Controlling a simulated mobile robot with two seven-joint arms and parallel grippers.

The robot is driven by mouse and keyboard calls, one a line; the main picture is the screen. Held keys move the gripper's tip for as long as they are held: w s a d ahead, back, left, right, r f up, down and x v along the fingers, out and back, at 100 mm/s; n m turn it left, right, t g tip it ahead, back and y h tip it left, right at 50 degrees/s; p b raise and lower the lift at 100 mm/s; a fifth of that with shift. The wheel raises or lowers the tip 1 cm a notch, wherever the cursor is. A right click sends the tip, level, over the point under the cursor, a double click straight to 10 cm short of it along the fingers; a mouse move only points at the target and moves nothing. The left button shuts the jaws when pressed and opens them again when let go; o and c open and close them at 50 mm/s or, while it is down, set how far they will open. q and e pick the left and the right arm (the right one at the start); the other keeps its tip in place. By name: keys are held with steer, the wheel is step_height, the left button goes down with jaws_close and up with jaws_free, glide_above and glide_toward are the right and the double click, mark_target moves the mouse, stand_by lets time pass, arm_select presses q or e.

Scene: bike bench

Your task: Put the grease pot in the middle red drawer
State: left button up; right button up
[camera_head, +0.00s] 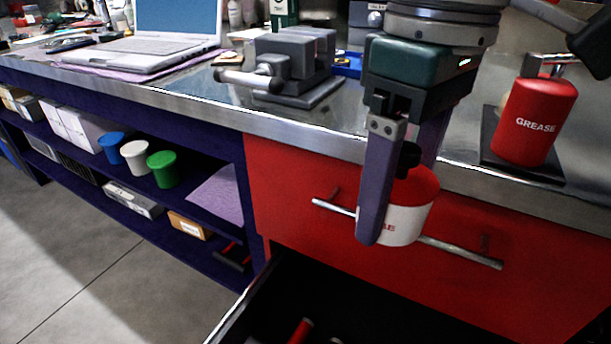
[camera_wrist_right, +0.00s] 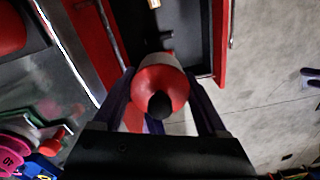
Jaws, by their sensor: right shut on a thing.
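The grease pot (camera_head: 408,222) has a red top, a black cap and a white lower band with partly hidden red lettering. My right gripper (camera_head: 398,205) is shut on it, with one finger on each side, and holds it upright in front of the closed upper red drawer (camera_head: 290,180). The wrist view shows the pot (camera_wrist_right: 160,82) from above between the fingers. Below the upper drawer, an open drawer (camera_head: 238,318) with a dark inside is pulled out; the wrist view shows its red front (camera_wrist_right: 221,45). The pot is above the drawer's bench-side edge. My left gripper is not in view.
A red container marked GREASE (camera_head: 535,120) stands on a dark tray on the bench. A grey vise (camera_head: 290,60) and a laptop (camera_head: 150,45) are further left. The upper drawer's bar handle (camera_head: 460,252) sticks out behind the pot. A red item (camera_head: 300,332) lies in the open drawer.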

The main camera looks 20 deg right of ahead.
steer(key=s+f+n+b, duration=0.1)
steer(key=f+b, duration=0.7)
steer(key=f, duration=0.5)
steer(key=s+f+n+b, duration=0.1)
steer(key=f+b, duration=0.7)
steer(key=f, duration=0.6)
steer(key=s+d+f+n+b, duration=0.1)
steer(key=f+b, duration=0.6)
steer(key=f, duration=0.7)
steer(key=shift+s+n+b, duration=0.3)
steer(key=shift+s+b, duration=0.1)
steer(key=shift+s, duration=0.05)
step_height(320, 180, down, 5)
steer(key=b, duration=0.3)
steer(key=shift+f, duration=0.2)
steer(key=shift+r, duration=0.1)
steer(key=o, duration=1.4)
steer(key=shift+o, duration=0.2)
steer(key=shift+d, duration=0.1)
